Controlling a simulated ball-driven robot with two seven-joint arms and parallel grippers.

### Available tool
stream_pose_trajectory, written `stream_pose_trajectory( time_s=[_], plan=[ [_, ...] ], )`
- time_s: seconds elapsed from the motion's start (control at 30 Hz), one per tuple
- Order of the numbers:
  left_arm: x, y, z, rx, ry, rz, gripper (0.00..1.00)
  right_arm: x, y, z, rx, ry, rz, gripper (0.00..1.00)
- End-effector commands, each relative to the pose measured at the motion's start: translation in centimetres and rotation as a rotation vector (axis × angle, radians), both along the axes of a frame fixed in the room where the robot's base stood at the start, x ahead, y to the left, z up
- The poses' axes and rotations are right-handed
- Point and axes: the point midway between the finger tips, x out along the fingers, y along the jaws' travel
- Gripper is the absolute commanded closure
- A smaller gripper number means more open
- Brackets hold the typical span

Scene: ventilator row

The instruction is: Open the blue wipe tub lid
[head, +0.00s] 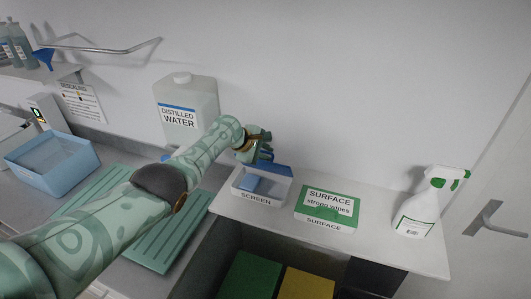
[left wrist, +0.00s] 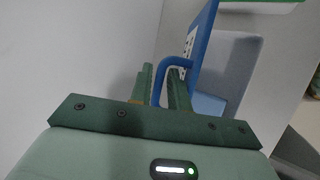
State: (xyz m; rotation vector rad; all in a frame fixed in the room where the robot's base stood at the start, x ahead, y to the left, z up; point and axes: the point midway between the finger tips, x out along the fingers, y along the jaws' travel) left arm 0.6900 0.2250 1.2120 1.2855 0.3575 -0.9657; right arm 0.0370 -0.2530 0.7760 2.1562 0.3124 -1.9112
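The wipe tub (head: 258,199), labelled SCREEN, stands on the raised white shelf. Its blue lid (head: 274,169) is swung up, standing steeply at the back of the tub, and a blue patch shows inside. In the left wrist view the lid (left wrist: 202,45) is tilted upright, with its blue loop handle (left wrist: 159,82) beside it. My left gripper (head: 263,144) is above the tub at the lid. Its fingers (left wrist: 162,88) are close together with the handle's bar between them, and they appear shut on it. My right gripper is not in view.
A green-topped SURFACE wipe box (head: 326,208) and a spray bottle (head: 420,208) stand to the right. A distilled water jug (head: 187,105) is behind my left arm. A blue basin (head: 50,162) and green ribbed mat (head: 165,246) lie left. Green and yellow blocks sit below the shelf.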

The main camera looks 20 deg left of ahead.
Motion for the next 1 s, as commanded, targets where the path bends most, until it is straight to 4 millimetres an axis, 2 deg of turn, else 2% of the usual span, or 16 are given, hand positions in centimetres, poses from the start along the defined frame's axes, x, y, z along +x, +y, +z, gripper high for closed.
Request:
stream_pose_trajectory(
  time_s=[0.17, 0.37, 0.57, 0.8, 1.0],
  plan=[
    [-0.1, 0.1, 0.1, 0.0, 0.001, 0.0, 0.82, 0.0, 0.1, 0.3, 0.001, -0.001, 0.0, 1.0],
    [-1.1, 0.7, 1.9, 0.001, 0.002, -0.001, 0.82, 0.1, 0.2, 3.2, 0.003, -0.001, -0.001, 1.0],
    [-3.5, 2.5, 5.0, 0.003, -0.001, 0.0, 0.82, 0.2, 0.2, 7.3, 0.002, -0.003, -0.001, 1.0],
    [-6.8, 4.8, 8.4, 0.004, -0.001, 0.0, 0.82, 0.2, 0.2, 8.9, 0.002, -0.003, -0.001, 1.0],
    [-8.8, 6.2, 10.7, 0.002, 0.0, 0.001, 0.82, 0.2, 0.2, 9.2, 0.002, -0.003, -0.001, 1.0]
  ],
)
